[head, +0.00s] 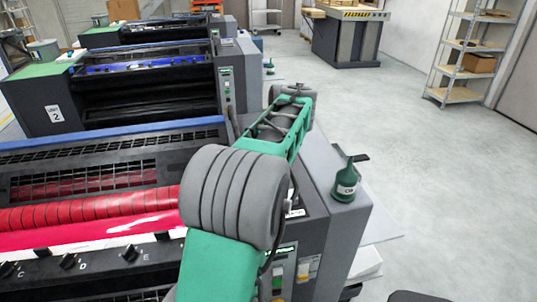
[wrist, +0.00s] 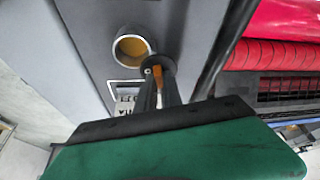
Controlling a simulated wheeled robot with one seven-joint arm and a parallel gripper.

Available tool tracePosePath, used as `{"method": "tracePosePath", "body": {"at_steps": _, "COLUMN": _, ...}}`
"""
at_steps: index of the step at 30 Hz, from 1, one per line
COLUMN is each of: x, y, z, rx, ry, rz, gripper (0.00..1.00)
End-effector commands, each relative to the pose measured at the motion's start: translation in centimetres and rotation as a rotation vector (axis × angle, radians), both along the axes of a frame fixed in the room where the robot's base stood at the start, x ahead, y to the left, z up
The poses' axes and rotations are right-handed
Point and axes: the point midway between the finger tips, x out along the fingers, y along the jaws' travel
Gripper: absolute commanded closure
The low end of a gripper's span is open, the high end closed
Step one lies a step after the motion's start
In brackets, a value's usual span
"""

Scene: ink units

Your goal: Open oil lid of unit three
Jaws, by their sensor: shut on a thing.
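In the wrist view, a round oil opening (wrist: 131,50) with a pale rim and amber inside shows on the grey top of the near unit. A dark round lid (wrist: 166,60) sits at its lower right edge, clear of most of the opening. An orange piece (wrist: 158,75) lies between my fingertips. My gripper (wrist: 157,82) is shut on the lid there. Whether the lid touches the rim is hard to tell. In the head view, the near unit (head: 325,220) has red ink rollers; its number is not visible. My arm hides the gripper, lid and opening there.
A green oil bottle (head: 346,184) stands on the near unit's right end. A unit marked 2 (head: 55,114) stands behind. Red rollers (wrist: 275,55) lie right of the opening in the wrist view. The floor (head: 440,165) at right is clear, with a shelf (head: 468,60) beyond.

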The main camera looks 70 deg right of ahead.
Motion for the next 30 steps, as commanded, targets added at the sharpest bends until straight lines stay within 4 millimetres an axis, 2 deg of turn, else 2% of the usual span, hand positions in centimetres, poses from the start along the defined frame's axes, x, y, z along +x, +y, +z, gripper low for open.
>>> {"method": "tracePosePath", "body": {"at_steps": 9, "x": 0.01, "y": 0.16, "z": 0.0, "rx": 0.003, "ry": 0.002, "rz": 0.085, "gripper": 1.0}}
{"method": "tracePosePath", "body": {"at_steps": 22, "x": 0.03, "y": 0.18, "z": -0.08, "rx": 0.002, "ry": 0.002, "rz": 0.093, "gripper": 1.0}}
{"method": "tracePosePath", "body": {"at_steps": 23, "x": 0.02, "y": 0.18, "z": -0.08, "rx": 0.002, "ry": 0.002, "rz": 0.093, "gripper": 0.88}}
{"method": "tracePosePath", "body": {"at_steps": 30, "x": 0.17, "y": 0.2, "z": -0.05, "rx": 0.002, "ry": 0.001, "rz": 0.096, "gripper": 0.68}}
